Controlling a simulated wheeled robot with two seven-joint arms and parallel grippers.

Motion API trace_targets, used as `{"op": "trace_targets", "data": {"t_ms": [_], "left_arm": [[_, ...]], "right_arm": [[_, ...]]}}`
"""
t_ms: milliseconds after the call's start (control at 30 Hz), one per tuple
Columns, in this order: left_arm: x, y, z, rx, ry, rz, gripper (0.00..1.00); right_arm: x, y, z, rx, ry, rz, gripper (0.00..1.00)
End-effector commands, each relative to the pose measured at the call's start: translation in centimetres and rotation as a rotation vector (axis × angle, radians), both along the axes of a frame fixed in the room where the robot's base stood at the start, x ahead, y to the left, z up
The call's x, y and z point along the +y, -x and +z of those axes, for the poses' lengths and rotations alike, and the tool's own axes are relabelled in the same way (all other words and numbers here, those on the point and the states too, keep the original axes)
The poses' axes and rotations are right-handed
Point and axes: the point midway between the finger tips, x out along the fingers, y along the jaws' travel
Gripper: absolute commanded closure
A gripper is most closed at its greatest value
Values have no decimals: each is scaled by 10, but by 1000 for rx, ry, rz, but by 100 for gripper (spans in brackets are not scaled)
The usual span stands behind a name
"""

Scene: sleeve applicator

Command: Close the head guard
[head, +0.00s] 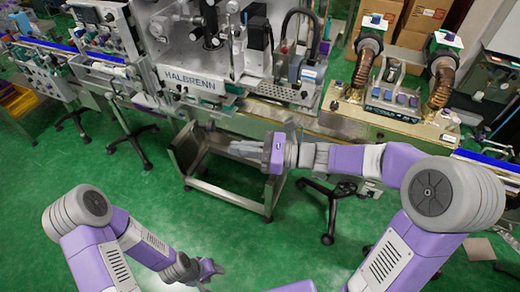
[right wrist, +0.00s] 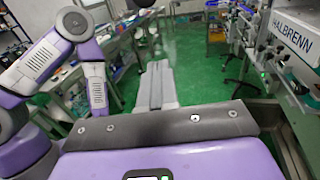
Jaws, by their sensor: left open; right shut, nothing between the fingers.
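The HALBRENN machine (head: 190,82) stands at the back centre, with its applicator head parts above the white front panel. It also shows at the right edge of the right wrist view (right wrist: 292,50). I cannot clearly make out the head guard or whether it is open. My right gripper (head: 235,148) is shut and empty in front of the machine, below the panel and apart from it. Its closed fingers also show in the right wrist view (right wrist: 157,65). My left gripper (head: 215,270) is open and empty, low over the floor near the bottom of the head view.
A metal frame bin (head: 225,198) stands on the floor below my right gripper. A black-legged stool (head: 330,205) is to its right. A brass-coloured unit with two ribbed hoses (head: 390,108) sits right of the machine. Green floor (head: 110,180) is clear at front left.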

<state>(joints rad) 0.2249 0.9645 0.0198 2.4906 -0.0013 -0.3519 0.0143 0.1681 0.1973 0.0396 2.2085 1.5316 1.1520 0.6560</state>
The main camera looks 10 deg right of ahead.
Motion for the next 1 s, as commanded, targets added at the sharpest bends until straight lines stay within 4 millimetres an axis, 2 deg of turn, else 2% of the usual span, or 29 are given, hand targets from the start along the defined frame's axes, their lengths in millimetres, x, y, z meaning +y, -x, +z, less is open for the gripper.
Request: {"op": "trace_targets", "data": {"t_ms": [100, 300, 500, 867, 1000], "left_arm": [[0, 0, -1, 0, 0, 0, 47], [0, 0, -2, 0, 0, 0, 47], [0, 0, -2, 0, 0, 0, 47], [0, 0, -2, 0, 0, 0, 47], [0, 0, -6, 0, 0, 0, 47]], "right_arm": [[24, -8, -1, 0, 0, 5, 100], [47, -18, 0, -2, 1, 2, 100], [55, -21, -1, 1, 2, 0, 100], [56, -22, -1, -1, 1, -3, 100], [63, -26, -1, -1, 2, -20, 100]]}}
